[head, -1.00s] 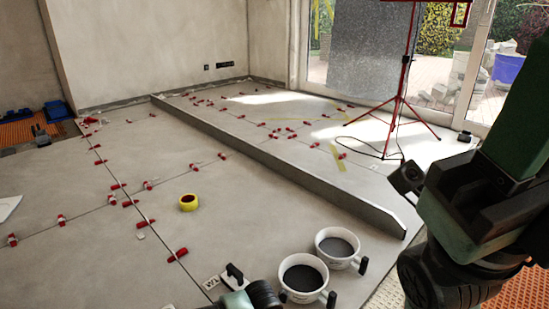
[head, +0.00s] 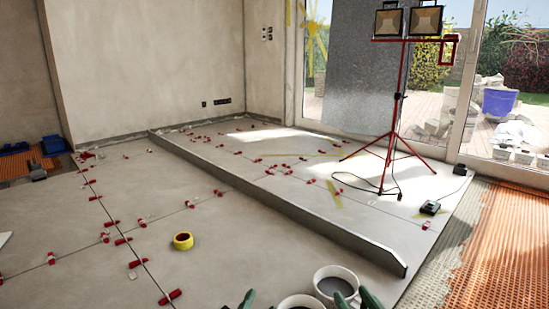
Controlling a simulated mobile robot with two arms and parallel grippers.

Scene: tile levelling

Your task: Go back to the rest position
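My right gripper (head: 356,299) shows at the bottom edge, in front of the white buckets. Its two green fingertips stand apart with nothing seen between them; the rest of it is cut off. My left gripper (head: 246,299) shows only as a small green and dark tip at the bottom edge, left of the buckets. Whether it is open or shut is hidden below the frame.
Two white buckets with dark grey contents, one (head: 337,271) behind the other (head: 300,299), stand at the bottom. A long grey straightedge (head: 290,208) crosses the tiled floor.

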